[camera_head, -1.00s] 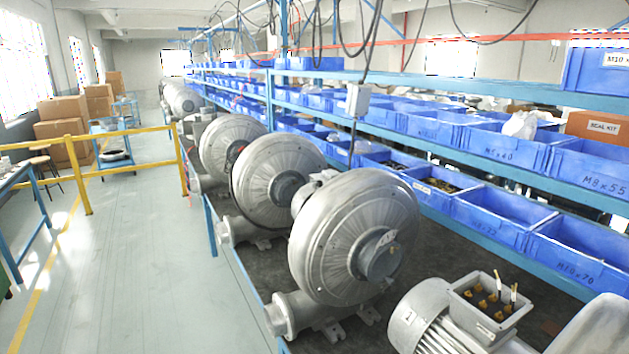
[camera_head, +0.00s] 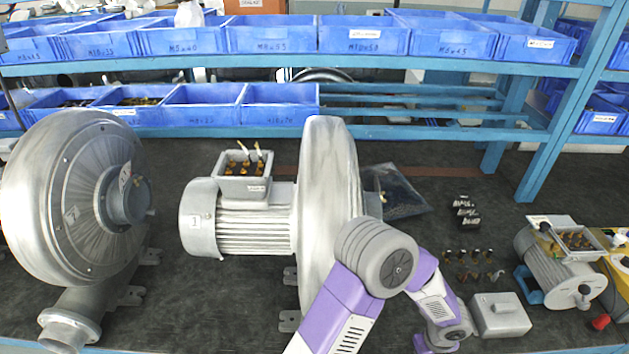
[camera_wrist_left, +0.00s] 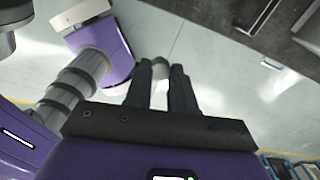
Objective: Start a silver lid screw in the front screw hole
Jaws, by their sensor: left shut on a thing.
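My left gripper (camera_wrist_left: 160,68) shows in the left wrist view, its two dark fingers close together on a small pale grey thing (camera_wrist_left: 160,76). The thing is too blurred to name, and pale floor lies behind it. In the head view a small grey motor (camera_head: 560,270) has an open terminal box (camera_head: 575,241). A grey box-shaped lid (camera_head: 500,315) lies on the bench left of it. Several small dark and brass parts (camera_head: 470,256) stand behind the lid; I cannot tell whether they are screws. The front screw hole is too small to make out. My right gripper's fingers are not visible.
A big blower (camera_head: 330,210) with its own open terminal box (camera_head: 244,172) stands mid-bench, another blower (camera_head: 75,195) at left. Black boxes (camera_head: 465,212) and a dark bag (camera_head: 395,190) lie behind. Blue bins (camera_head: 270,35) fill the shelves. A purple arm of mine crosses the front.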

